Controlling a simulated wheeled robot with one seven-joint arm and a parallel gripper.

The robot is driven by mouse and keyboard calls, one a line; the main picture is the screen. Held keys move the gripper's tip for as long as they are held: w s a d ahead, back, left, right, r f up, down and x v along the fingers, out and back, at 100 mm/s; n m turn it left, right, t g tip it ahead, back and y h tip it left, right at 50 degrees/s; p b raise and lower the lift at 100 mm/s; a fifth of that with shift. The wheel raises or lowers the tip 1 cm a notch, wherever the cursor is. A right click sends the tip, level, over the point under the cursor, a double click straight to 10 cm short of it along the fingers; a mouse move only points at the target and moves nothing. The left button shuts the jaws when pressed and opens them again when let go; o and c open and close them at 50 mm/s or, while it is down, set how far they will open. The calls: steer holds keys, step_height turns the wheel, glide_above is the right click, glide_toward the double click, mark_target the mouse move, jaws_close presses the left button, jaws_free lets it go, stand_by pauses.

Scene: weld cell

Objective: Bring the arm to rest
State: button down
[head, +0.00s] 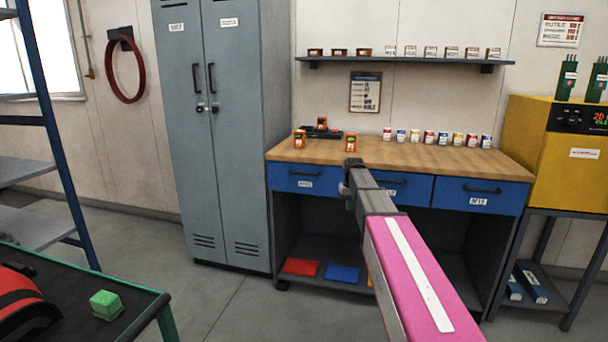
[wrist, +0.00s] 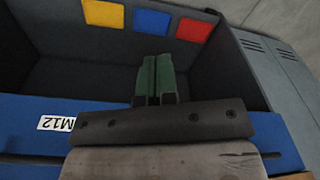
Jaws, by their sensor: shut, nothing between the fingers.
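My arm reaches out from the lower right of the head view, a pink link with a grey wrist, toward the front of the workbench (head: 462,158). The far end of my wrist overlaps the blue drawers (head: 460,194), and the fingers cannot be made out there. In the wrist view my gripper (wrist: 156,78) shows as two green fingers side by side, shut with nothing between them. Behind them are the bench's blue drawer front (wrist: 25,115) and the dark open space under it.
A grey locker (head: 222,130) stands left of the bench. Orange devices (head: 299,138) and several small cans (head: 428,136) sit on the bench top. Red (head: 300,267) and blue (head: 342,273) pieces lie on its lower shelf. A yellow machine (head: 560,140) stands at right. Floor (head: 190,300) is open at left.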

steer(key=s+f, duration=0.6)
steer(key=s, duration=0.4)
steer(key=s+f+m, duration=0.1)
steer(key=s+f, duration=0.6)
steer(key=s, duration=0.4)
steer(key=s+f+g, duration=0.1)
steer(key=s+f, duration=0.5)
steer(key=s, duration=0.5)
steer(key=shift+s+f+m, duration=0.15)
steer(key=shift+m, duration=0.15)
